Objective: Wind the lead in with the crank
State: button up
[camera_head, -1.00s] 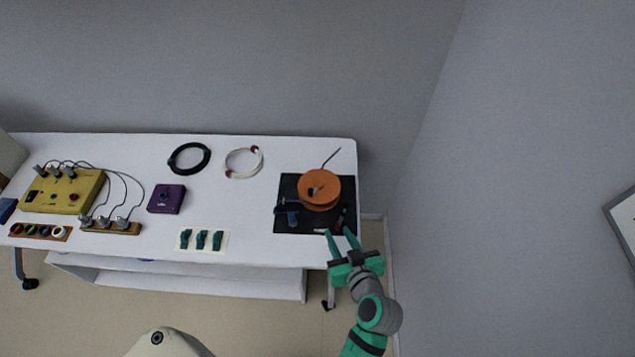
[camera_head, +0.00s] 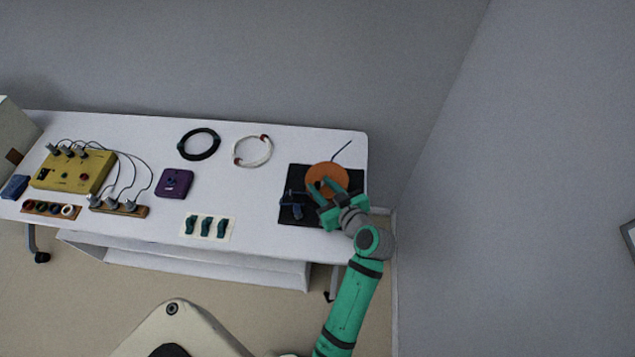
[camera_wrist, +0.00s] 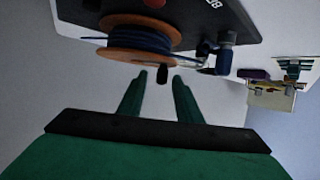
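The orange reel (camera_head: 326,170) sits on a black base plate (camera_head: 294,215) at the right end of the table. Dark blue lead (camera_wrist: 137,39) is wound between its flanges in the wrist view. A short dark strand (camera_head: 342,149) sticks out behind the reel. A small dark crank knob (camera_wrist: 162,75) stands off the reel's face. My gripper (camera_head: 323,187) is over the reel's front edge, fingers spread. In the wrist view the gripper (camera_wrist: 160,82) is open and empty, its fingertips on either side of the knob's line; I cannot tell whether they touch it.
A dark blue clamp-like part (camera_head: 296,205) stands left of the reel. A black coil (camera_head: 199,144), a white coil (camera_head: 252,151), a purple box (camera_head: 174,184), a card with green pieces (camera_head: 207,227) and a yellow box (camera_head: 75,172) lie further left. A wall rises at right.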

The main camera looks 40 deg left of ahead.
jog(key=shift+x, duration=1.1)
jog(key=shift+s, duration=0.1)
grip_shut()
jog(key=n+g, duration=0.1)
jog(key=g, duration=0.1)
jog(key=d+n+g, duration=0.1)
jog(key=n, duration=0.1)
jog(key=d+n+g, duration=0.1)
jog(key=g, duration=0.1)
jog(key=shift+w+n+g+y, duration=0.3)
jog(key=shift+w+n+y, duration=0.05)
jog(key=shift+n+y, duration=0.05)
jog(key=shift+d+n+g, duration=0.25)
jog(key=shift+n+g, duration=0.55)
jog(key=shift+g, duration=0.1)
grip_release()
